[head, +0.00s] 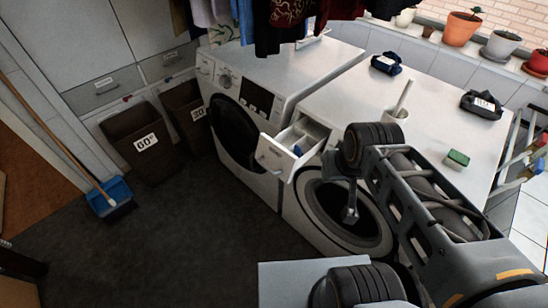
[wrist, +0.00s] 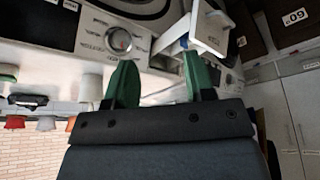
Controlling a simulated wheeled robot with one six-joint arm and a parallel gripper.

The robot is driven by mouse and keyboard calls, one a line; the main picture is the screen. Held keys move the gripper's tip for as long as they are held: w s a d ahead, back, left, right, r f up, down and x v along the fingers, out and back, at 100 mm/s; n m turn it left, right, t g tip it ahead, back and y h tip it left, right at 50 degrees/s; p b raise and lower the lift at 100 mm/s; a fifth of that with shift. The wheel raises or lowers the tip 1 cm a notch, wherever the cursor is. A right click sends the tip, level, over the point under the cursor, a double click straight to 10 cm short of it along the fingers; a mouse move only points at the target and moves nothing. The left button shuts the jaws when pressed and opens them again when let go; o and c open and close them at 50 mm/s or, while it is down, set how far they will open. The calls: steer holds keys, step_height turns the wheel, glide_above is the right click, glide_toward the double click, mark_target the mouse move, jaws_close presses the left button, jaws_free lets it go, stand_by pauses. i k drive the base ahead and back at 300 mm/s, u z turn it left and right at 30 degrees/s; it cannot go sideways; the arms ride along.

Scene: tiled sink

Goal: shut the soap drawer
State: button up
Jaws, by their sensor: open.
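The soap drawer (head: 272,156) is white and stands pulled out of the front of the right washing machine (head: 345,95). Something blue lies inside the drawer. In the wrist view, which is upside down, the drawer (wrist: 208,30) shows at the upper right, just beyond the tip of the right green finger. My gripper (wrist: 158,72) is open, with nothing between its two green fingers. The machine's dial (wrist: 120,40) shows beyond the left finger. In the head view my arm hides much of the machine's front, and the fingers cannot be made out. Contact with the drawer cannot be told.
A second washing machine (head: 240,95) stands to the left. Two brown bins (head: 135,143) stand along the wall, with a blue dustpan (head: 110,197) beside them. The dark floor before the machines is clear.

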mark_target(275, 155)
steer(key=z, duration=0.05)
steer(key=k, duration=0.9)
steer(key=u, duration=0.7)
steer(key=i, duration=1.35)
steer(key=u, duration=1.35)
